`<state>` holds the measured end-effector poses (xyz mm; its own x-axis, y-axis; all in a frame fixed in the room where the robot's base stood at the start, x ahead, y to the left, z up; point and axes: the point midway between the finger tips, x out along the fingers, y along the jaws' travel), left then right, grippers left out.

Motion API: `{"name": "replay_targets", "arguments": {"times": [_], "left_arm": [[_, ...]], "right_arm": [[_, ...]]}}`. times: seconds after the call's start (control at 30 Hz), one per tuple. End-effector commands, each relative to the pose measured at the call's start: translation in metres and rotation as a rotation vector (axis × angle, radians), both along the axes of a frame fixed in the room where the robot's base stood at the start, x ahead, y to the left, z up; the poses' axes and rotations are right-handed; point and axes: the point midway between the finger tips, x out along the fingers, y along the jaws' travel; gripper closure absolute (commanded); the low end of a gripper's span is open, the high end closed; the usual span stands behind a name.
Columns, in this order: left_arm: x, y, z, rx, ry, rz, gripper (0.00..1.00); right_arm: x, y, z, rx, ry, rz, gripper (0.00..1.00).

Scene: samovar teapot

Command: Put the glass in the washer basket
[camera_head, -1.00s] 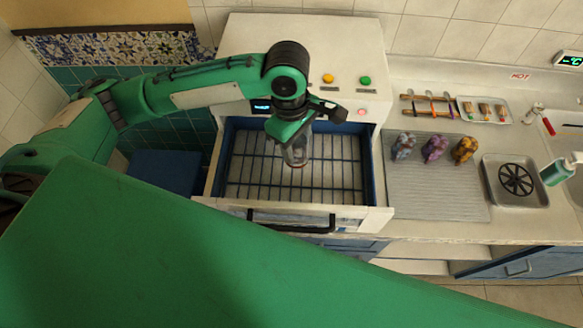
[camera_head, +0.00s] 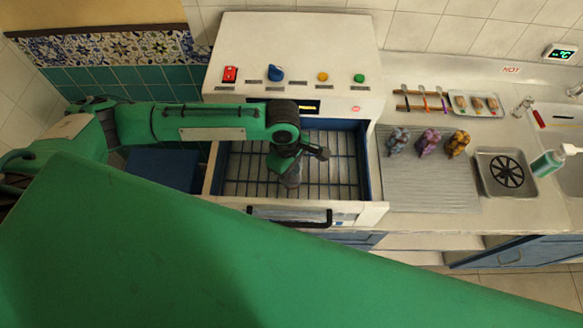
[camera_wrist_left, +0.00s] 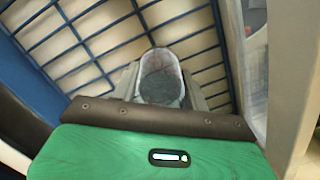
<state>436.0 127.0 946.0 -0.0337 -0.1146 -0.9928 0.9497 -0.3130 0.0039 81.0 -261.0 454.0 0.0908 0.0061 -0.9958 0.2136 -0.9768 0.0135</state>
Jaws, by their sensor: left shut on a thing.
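My left gripper (camera_head: 289,172) is shut on a clear glass (camera_head: 291,181), inside the pulled-out washer drawer. The wrist and gripper hide much of the glass in the head view. In the left wrist view the glass (camera_wrist_left: 160,75) sits between the two grey fingers, its rounded end toward the wire grid. The washer basket (camera_head: 245,168) is a dark wire grid in the drawer; it also shows in the left wrist view (camera_wrist_left: 90,45). The glass is over the middle of the grid. I cannot tell whether it touches the wires. My right gripper is not in view.
The drawer front (camera_head: 222,208) has a black handle (camera_head: 290,216). The washer panel (camera_head: 300,50) with knobs stands behind. A large green part of mine covers the foreground.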

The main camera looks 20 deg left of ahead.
Motion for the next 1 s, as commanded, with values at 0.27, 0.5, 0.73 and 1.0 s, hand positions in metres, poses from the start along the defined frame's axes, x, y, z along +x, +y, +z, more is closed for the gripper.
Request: {"name": "replay_targets", "arguments": {"times": [0.27, 0.5, 0.73, 1.0], "left_arm": [[0.0, 0.0, -0.002, 0.0, 0.0, 0.0, 0.41], [0.0, 0.0, -0.002, 0.0, 0.0, 0.0, 0.33], [0.001, 0.0, 0.007, -0.002, -0.002, -0.001, 0.33], [0.003, 0.007, 0.061, -0.003, -0.005, -0.001, 0.33]], "right_arm": [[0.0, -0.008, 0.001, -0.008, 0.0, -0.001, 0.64], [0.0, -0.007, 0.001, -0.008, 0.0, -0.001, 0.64], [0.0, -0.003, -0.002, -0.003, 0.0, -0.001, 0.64], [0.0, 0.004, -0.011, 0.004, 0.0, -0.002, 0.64]]}}
